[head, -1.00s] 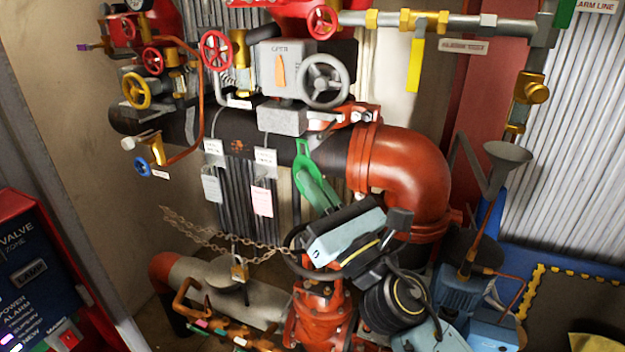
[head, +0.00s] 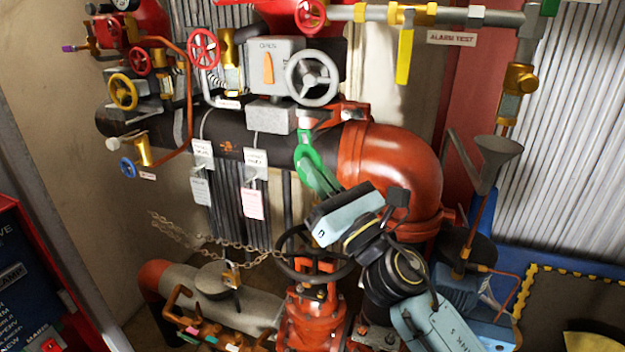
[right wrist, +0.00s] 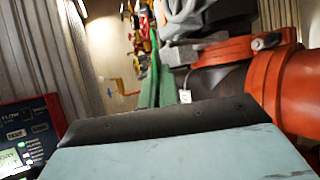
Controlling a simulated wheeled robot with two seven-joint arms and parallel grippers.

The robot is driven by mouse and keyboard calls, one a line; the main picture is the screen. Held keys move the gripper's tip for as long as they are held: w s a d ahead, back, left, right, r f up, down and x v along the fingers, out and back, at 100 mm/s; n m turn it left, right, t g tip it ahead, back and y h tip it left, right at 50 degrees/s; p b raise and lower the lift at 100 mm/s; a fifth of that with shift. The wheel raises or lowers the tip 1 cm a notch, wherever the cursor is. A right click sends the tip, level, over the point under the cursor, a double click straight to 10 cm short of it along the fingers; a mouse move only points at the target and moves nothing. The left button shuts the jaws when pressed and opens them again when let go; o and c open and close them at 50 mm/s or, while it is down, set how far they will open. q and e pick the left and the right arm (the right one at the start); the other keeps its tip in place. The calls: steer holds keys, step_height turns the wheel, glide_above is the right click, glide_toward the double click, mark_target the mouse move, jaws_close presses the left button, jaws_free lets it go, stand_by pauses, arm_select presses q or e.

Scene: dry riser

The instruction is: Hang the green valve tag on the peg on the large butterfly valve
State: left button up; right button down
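My right gripper (head: 303,152) reaches up from the lower right, with long green parts pointing up in front of the dark pipe. In the right wrist view the gripper (right wrist: 157,76) shows as two narrow green strips close together. I cannot separate a green valve tag from these green parts, nor tell whether they close on one. The large butterfly valve has a grey gearbox (head: 274,70) with an orange pointer and a grey handwheel (head: 313,78). The gripper tips are below this gearbox. I cannot make out its peg. My left gripper is out of view.
White labels (head: 256,158) hang on the dark pipe, with a white tag (head: 200,190) and a pink tag (head: 252,203) below. A thick red elbow pipe (head: 395,165) stands right of the gripper. A chain (head: 200,235) and dark handwheel (head: 290,262) are lower down.

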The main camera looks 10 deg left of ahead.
steer(key=w+b, duration=0.1)
steer(key=w+d+b, duration=0.1)
steer(key=w, duration=0.1)
steer(key=w+b, duration=0.1)
steer(key=w, duration=0.1)
steer(key=shift+w+d+f, duration=0.1)
steer(key=shift+d+f, duration=0.05)
steer(key=shift+f, duration=0.1)
stand_by(0.4)
stand_by(0.5)
steer(key=c, duration=1.6)
jaws_free()
